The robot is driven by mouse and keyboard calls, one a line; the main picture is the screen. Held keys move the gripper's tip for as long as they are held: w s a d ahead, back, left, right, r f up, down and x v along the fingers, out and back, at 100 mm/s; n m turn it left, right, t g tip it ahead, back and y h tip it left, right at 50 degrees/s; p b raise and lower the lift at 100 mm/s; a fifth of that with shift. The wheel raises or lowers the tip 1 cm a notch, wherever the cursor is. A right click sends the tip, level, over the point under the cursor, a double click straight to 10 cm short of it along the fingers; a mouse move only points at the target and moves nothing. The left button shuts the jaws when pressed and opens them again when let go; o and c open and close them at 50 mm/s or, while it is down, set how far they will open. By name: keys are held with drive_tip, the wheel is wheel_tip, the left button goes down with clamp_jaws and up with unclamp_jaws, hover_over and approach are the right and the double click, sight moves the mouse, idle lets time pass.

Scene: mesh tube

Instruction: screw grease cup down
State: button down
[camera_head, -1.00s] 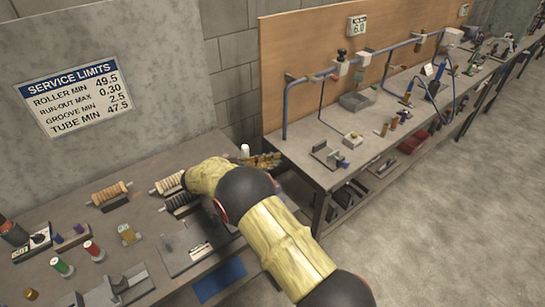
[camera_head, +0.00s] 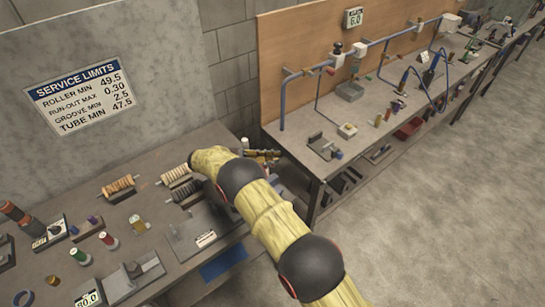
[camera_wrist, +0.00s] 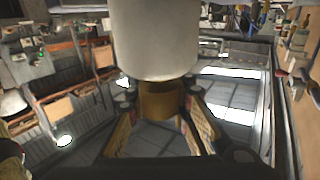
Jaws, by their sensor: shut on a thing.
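In the wrist view a large white cylinder (camera_wrist: 153,38) fills the top middle and runs out of the frame. A short brass-coloured piece (camera_wrist: 160,100) sits directly below it; it may be the grease cup, but I cannot tell for sure. My gripper (camera_wrist: 160,112) has its two yellowish fingers shut on this brass piece. In the head view my gripper (camera_head: 263,154) is at the bench's far right corner, partly behind my arm. A small white cylinder (camera_head: 245,143) shows just left of it. Thread contact is hidden.
The near bench (camera_head: 150,262) holds spools (camera_head: 118,186), a second pale spool (camera_head: 174,175), a dark spool, coloured bottles and a grey plate. A limits sign (camera_head: 80,92) hangs on the wall. A second bench with blue piping (camera_head: 283,105) stands right. Open floor (camera_head: 440,220) lies at right.

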idle(0.3)
drive_tip(key=c, duration=1.7)
unclamp_jaws()
drive_tip(key=shift+o, duration=0.7)
drive_tip(key=t+b, duration=0.1)
drive_tip(key=b, duration=0.1)
drive_tip(key=n+b, duration=0.1)
drive_tip(key=b, duration=0.2)
drive_tip(key=shift+w+f+t, duration=0.2)
drive_tip(key=shift+t, duration=0.2)
